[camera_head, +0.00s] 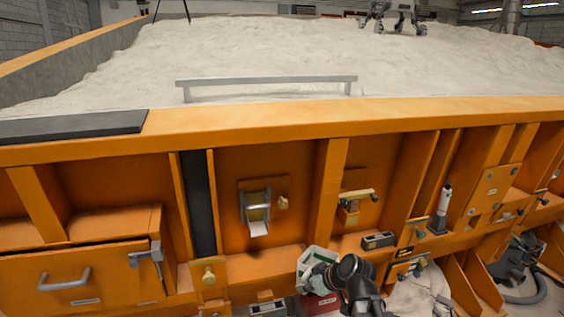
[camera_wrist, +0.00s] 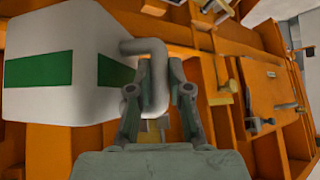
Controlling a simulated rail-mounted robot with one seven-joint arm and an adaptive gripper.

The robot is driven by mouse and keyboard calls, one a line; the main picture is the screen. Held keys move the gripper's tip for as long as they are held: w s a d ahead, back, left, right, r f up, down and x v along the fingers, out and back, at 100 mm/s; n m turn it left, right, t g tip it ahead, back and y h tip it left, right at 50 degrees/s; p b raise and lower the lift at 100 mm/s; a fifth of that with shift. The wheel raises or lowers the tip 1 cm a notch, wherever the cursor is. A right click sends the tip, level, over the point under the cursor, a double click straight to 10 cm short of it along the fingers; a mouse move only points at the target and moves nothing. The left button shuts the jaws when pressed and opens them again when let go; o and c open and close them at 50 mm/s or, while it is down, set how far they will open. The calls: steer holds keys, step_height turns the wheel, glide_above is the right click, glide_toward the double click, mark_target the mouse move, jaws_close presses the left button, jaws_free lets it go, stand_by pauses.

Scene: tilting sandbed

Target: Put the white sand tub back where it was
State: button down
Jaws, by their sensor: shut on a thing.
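The white sand tub (camera_wrist: 65,25) has a green band and a grey handle (camera_wrist: 155,75). In the wrist view it fills the upper left, tilted in the picture. My gripper (camera_wrist: 160,92) is shut on the handle, with a finger on each side of it. In the head view the tub (camera_head: 303,264) shows at the lower middle, in front of the orange sandbed wall (camera_head: 270,130). My arm hides part of it there, and the fingertips are hard to make out. Whether the tub touches the ledge behind it cannot be told.
A red box (camera_head: 322,304) sits just below the tub. A paper roll holder (camera_head: 257,207) and a brass-coloured lever (camera_head: 357,196) are on the wall above. A small dark box (camera_head: 378,240) and an upright torch-like tool (camera_head: 442,208) stand on the ledge to the right.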

mark_target(337, 256)
steer(key=w+d+r+m+t+h+p, duration=0.1)
steer(key=w+d+r+m+h, duration=0.1)
steer(key=d+m, duration=0.1)
steer(key=w+d+r+m+t+h+p, duration=0.1)
steer(key=w+d+r+m+h+p, duration=0.1)
steer(key=d+m, duration=0.1)
steer(key=w+d+r+m+h+p, duration=0.1)
steer(key=w+d+r+m+h, duration=0.1)
steer(key=d, duration=0.1)
steer(key=shift+w+d+r+m+t+p, duration=0.1)
steer(key=shift+d+m+t+p, duration=0.1)
steer(key=shift+m+t+p, duration=0.2)
steer(key=shift+d, duration=0.25)
step_height(337, 256, down, 5)
steer(key=b, duration=0.5)
steer(key=shift+w+r, duration=0.1)
